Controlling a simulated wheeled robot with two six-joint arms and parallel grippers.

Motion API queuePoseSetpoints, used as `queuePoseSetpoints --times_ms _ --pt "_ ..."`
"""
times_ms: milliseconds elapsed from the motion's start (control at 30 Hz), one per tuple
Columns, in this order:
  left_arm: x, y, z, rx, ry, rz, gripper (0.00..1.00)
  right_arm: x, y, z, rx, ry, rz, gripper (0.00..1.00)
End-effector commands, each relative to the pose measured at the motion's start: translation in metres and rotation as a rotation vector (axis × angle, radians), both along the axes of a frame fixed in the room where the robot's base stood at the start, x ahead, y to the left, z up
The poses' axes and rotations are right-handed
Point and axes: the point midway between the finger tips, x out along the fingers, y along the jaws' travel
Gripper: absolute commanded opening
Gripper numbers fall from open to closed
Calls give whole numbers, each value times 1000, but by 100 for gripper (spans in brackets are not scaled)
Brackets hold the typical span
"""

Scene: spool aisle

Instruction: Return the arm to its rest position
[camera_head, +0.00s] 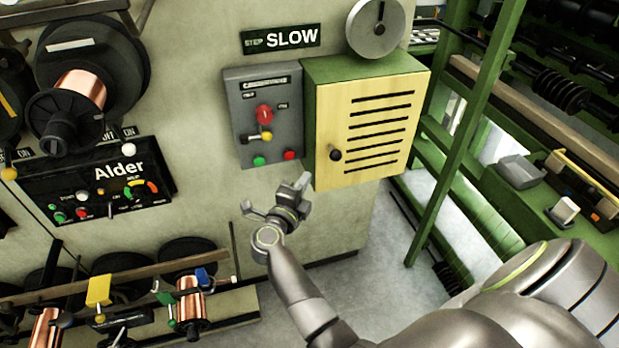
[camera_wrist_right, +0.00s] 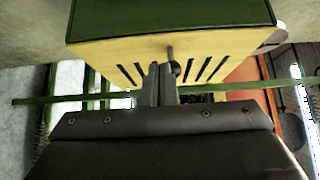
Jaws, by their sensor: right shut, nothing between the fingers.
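My right arm (camera_head: 305,298) reaches up from the bottom right of the head view. My right gripper (camera_head: 297,190) is in front of the machine wall, just below and left of the yellow vented door (camera_head: 376,128) of a green box. In the right wrist view its fingers (camera_wrist_right: 159,84) are together with nothing between them. The door's dark knob (camera_wrist_right: 176,68) shows behind the fingertips in that view; I cannot tell the exact gap. The door looks closed. My left gripper is not in view.
A grey control panel (camera_head: 262,117) with a red knob and several buttons is left of the box. The Alder panel (camera_head: 97,186) and copper spools (camera_head: 189,300) are further left. Green racking (camera_head: 470,130) stands right. Floor (camera_head: 340,290) shows below the wall.

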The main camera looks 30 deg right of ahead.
Motion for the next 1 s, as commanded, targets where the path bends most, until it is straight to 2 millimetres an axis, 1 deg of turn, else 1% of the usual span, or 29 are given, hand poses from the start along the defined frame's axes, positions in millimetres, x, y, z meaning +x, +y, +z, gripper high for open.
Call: queuePoseSetpoints --times_ms 167,300,367,467,567,600,667,700,733,767,800,867,900,967,1000 --pt "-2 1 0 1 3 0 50 0 4 -1 2 1 -1 0" --pt "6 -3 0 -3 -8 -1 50 -1 3 -5 -16 13 7 0" --pt "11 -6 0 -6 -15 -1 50 -1 3 -13 -56 39 30 0" --pt "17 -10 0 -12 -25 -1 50 -2 5 -41 -185 129 112 0" --pt "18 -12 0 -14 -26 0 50 -8 13 -92 -359 284 261 0" --pt "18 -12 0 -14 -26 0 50 -14 17 -117 -427 359 335 0" --pt "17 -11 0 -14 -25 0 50 -27 24 -160 -519 479 451 0" --pt "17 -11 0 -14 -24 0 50 -39 28 -189 -570 561 530 0" --pt "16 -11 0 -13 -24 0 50 -48 31 -209 -602 618 585 0" --pt "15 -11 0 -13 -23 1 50 -59 33 -229 -629 675 639 0" --pt "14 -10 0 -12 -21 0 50 -75 35 -255 -663 749 710 0" --pt "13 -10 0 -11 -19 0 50 -102 38 -292 -702 861 812 0" --pt "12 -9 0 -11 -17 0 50 -123 38 -316 -721 932 879 0" --pt "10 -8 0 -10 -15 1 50 -155 37 -349 -743 1040 975 0" --pt "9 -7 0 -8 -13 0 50 -178 36 -369 -753 1109 1037 0"
